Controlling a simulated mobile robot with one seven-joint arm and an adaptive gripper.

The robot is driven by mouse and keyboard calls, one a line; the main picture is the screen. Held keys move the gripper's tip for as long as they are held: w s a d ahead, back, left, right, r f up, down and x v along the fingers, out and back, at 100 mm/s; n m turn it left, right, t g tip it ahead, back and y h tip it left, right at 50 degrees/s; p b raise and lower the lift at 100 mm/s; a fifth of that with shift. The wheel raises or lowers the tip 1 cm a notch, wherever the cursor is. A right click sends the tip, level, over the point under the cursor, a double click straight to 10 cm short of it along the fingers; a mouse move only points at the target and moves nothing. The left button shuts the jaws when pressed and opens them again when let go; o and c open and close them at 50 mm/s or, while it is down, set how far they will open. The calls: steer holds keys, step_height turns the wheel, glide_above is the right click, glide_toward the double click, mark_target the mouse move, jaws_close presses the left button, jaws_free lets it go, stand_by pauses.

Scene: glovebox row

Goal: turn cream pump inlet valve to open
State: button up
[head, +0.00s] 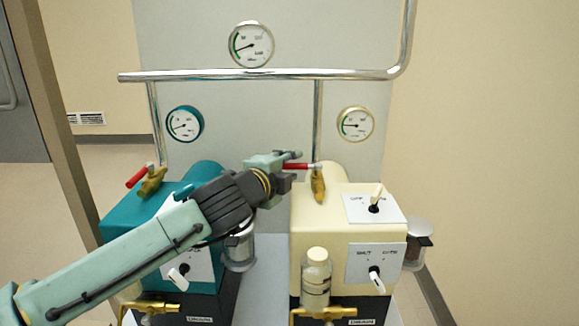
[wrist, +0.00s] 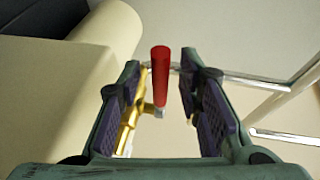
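The cream pump (head: 302,222) stands at the right in the head view. Its inlet valve (head: 318,184) is a brass body on the upright pipe above the pump, with a red lever handle (head: 301,166) pointing left, roughly level, across the pipe. My gripper (head: 289,168) is at this handle. In the wrist view, my gripper (wrist: 161,95) is open, and the red handle (wrist: 160,78) stands between the two finger pads with gaps on both sides. Part of the brass valve body (wrist: 131,118) shows behind the left finger.
The teal pump (head: 150,215) stands left, below my arm, with its own red-handled valve (head: 137,177). A chrome pipe (head: 250,75) runs above, with gauges (head: 356,123) on the back panel. A clear bottle (head: 316,275) stands before the cream pump. Open floor lies left.

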steer(key=shift+w+d, duration=0.15)
steer(key=shift+w, duration=0.1)
steer(key=shift+c, duration=0.4)
jaws_close()
stand_by(0.4)
